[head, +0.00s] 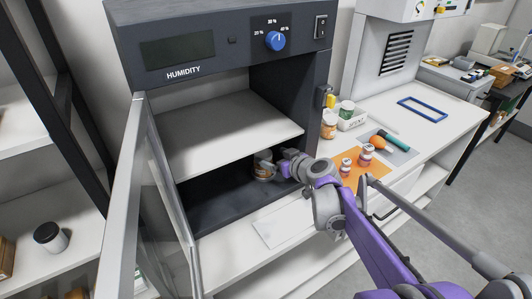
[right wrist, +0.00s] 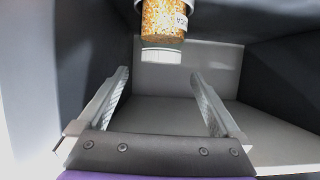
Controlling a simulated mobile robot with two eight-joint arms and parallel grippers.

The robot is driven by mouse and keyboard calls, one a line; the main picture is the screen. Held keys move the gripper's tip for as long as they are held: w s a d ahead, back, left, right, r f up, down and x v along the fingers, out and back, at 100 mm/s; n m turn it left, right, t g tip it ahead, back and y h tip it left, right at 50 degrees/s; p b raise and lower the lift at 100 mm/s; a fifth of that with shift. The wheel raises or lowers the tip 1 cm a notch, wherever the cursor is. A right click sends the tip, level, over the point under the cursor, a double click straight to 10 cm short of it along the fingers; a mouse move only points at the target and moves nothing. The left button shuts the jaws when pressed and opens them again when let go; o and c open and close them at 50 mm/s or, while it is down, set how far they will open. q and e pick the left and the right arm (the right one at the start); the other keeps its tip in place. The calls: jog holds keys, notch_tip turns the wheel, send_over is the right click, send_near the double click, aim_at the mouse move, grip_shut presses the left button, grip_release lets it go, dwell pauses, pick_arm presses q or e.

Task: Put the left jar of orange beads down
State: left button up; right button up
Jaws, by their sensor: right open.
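The jar of orange beads (head: 264,174) stands on the dark floor of the humidity cabinet's (head: 215,205) lower compartment. It has a white lid and a pale label. In the right wrist view the jar (right wrist: 163,20) shows upside down at the top edge, partly cut off, with its lid toward the middle. My right gripper (head: 277,166) is inside the compartment beside the jar. In the right wrist view the gripper (right wrist: 160,78) is open and empty, with the jar beyond its fingertips. My left gripper is not in view.
A white shelf (head: 220,130) lies above the gripper. The glass door (head: 150,200) stands open at the left.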

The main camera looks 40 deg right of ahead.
jog(key=v, duration=0.5)
jog(key=shift+s+r, duration=0.2)
jog(key=shift+s, duration=0.15)
